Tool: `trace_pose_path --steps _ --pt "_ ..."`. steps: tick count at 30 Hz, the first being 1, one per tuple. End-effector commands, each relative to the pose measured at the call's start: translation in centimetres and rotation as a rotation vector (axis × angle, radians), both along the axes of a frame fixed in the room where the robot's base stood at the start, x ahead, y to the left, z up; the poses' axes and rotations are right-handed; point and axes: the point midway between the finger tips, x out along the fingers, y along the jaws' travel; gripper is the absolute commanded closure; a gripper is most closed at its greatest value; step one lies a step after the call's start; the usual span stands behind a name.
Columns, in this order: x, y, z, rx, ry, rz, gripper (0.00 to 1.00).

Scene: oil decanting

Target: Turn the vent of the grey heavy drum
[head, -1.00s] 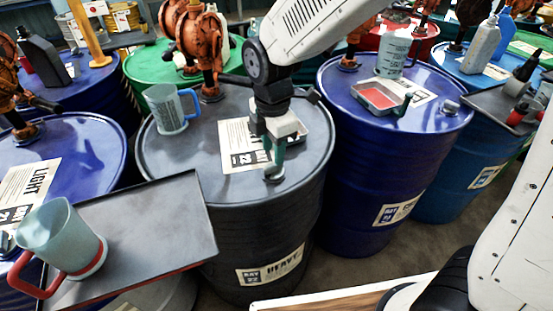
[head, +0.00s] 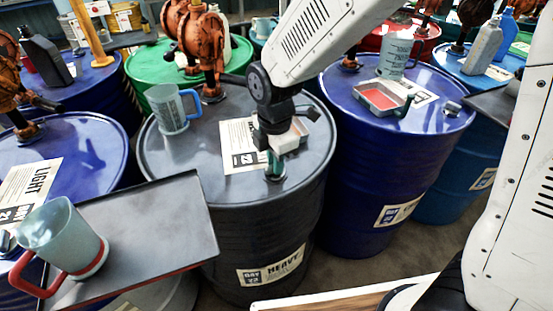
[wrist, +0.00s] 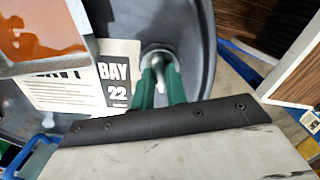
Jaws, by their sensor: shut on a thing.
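The grey heavy drum (head: 165,160) stands in the middle of the head view, with a "HEAVY" bay 22 label (head: 270,268) on its front side. Its vent (head: 274,176) is a small round metal cap near the front right edge of the lid. My gripper (head: 275,166) points down over the lid with its green fingertips at the vent. In the wrist view the green fingers (wrist: 160,85) are shut on the vent (wrist: 159,58), whose silver top and rim show between and beyond them.
A dark shelf (head: 150,235) with a red-handled jug (head: 60,240) stands at front left. Blue drums (head: 385,150) flank the grey one.

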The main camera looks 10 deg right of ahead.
Motion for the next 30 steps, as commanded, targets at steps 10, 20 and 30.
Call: trace_pose_path --steps 10,20,30 --pt "0.18 0.49 0.11 0.001 -0.006 -0.123 1.0" --pt "0.27 0.68 0.17 0.005 -0.007 -0.412 1.0" --pt "0.45 0.58 0.23 0.008 -0.008 -0.739 1.0"
